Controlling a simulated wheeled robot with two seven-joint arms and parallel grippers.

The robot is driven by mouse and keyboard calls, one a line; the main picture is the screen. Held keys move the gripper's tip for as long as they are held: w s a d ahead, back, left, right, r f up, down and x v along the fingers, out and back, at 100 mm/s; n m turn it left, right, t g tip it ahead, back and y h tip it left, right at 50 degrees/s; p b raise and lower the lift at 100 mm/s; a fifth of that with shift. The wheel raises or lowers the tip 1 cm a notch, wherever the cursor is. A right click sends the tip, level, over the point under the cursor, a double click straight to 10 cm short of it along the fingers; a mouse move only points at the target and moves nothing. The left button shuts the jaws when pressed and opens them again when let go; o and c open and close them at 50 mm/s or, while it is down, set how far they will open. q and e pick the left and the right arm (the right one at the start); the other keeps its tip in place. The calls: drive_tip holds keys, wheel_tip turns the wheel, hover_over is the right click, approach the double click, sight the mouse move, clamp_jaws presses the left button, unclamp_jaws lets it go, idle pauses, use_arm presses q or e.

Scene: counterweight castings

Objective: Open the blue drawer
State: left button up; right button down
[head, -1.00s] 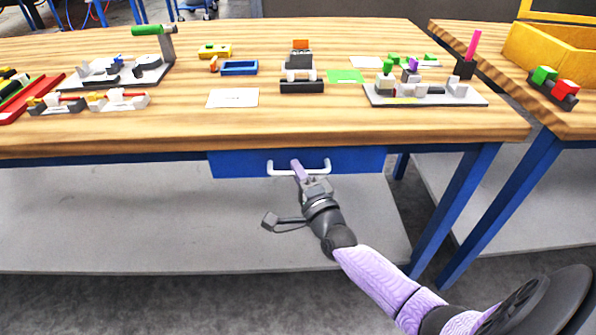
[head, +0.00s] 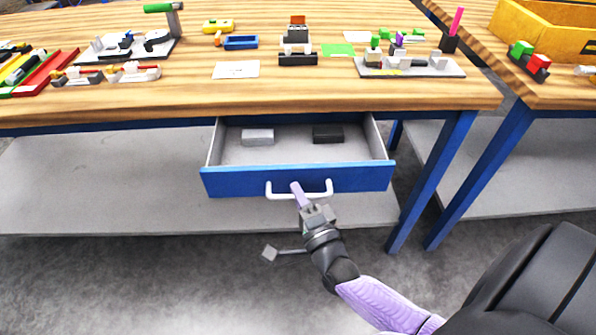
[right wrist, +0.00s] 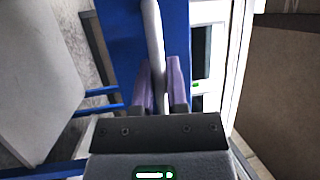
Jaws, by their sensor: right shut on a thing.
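The blue drawer (head: 230,182) under the wooden workbench stands pulled out, with its grey inside showing in the head view. A light grey block (head: 257,136) and a dark block (head: 328,134) lie inside it toward the back. My right gripper (head: 298,189) is shut on the drawer's white bar handle (head: 318,194), near the handle's middle. In the right wrist view, the purple fingers (right wrist: 161,88) sit on both sides of the white handle (right wrist: 153,40), before the blue drawer front (right wrist: 120,40). My left gripper is not in view.
The workbench top (head: 180,98) carries a white card (head: 236,69), a blue tray (head: 240,42) and a grey plate with parts (head: 430,70). A second table with a yellow bin (head: 545,30) stands at right. A grey shelf (head: 100,190) lies below. The floor before the drawer is clear.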

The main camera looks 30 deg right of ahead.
drive_tip(key=s+a+p, duration=0.2)
drive_tip(key=s+a, duration=0.4)
drive_tip(key=s, duration=0.4)
drive_tip(key=shift+a, duration=0.1)
drive_tip(key=c, duration=0.6)
unclamp_jaws()
drive_tip(key=shift+c, duration=0.2)
drive_tip(key=v, duration=1)
